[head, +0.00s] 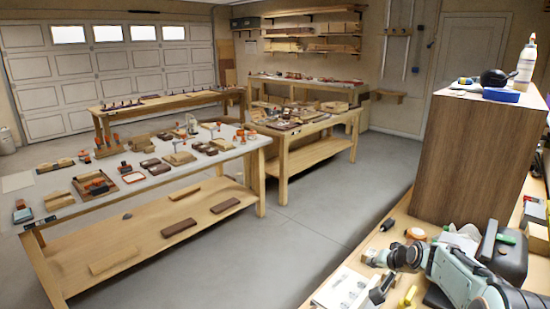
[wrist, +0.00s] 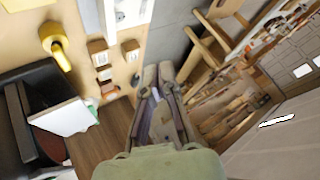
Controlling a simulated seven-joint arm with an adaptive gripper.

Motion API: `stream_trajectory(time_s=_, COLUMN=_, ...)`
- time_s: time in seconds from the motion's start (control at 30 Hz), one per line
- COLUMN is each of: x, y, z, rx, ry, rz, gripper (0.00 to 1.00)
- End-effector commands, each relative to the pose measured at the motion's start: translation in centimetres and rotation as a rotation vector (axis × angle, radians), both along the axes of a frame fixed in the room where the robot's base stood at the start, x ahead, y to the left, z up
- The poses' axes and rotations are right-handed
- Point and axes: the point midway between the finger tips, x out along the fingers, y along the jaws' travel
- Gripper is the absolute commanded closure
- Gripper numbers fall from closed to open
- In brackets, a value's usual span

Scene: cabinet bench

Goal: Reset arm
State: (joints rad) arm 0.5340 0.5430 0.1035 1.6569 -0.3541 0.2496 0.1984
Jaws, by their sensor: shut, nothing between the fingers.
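My gripper (wrist: 158,72) shows in the wrist view. Its two fingers are together, with nothing held between them. In the head view my arm reaches in from the bottom right, low over the near bench (head: 398,215), in front of the brown wooden cabinet (head: 468,150). The gripper end there is small and partly lost among the bench clutter. The task names no object.
On the cabinet stand a glue bottle (head: 526,62) and a blue box (head: 501,95). A dark case (head: 507,258) lies close beside my arm. Small items crowd the near bench. Loaded workbenches (head: 250,150) stand across the bare floor (head: 320,215).

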Motion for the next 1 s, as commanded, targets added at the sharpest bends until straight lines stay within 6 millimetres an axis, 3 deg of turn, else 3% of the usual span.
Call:
stream_trajectory(time_s=0.03, x=-0.3, y=3.3, z=3.7, rx=-0.039, ry=-0.043, rz=0.058, gripper=1.00)
stream_trajectory(time_s=0.13, x=-3.4, y=9.3, z=8.6, rx=-0.101, ry=-0.061, rz=0.159, gripper=1.00)
stream_trajectory(time_s=0.23, x=-8.7, y=14.0, z=11.1, rx=-0.156, ry=-0.028, rz=0.254, gripper=1.00)
stream_trajectory(time_s=0.37, x=-17.7, y=17.7, z=11.2, rx=-0.218, ry=0.074, rz=0.367, gripper=1.00)
stream_trajectory(time_s=0.5, x=-28.0, y=18.2, z=7.3, rx=-0.255, ry=0.286, rz=0.460, gripper=1.00)
stream_trajectory(time_s=0.6, x=-33.2, y=17.3, z=4.2, rx=-0.252, ry=0.464, rz=0.487, gripper=1.00)
stream_trajectory(time_s=0.7, x=-36.6, y=16.7, z=2.2, rx=-0.238, ry=0.624, rz=0.514, gripper=1.00)
stream_trajectory(time_s=0.8, x=-38.2, y=16.4, z=1.9, rx=-0.237, ry=0.704, rz=0.538, gripper=1.00)
stream_trajectory(time_s=1.0, x=-38.5, y=16.4, z=1.9, rx=-0.239, ry=0.719, rz=0.553, gripper=1.00)
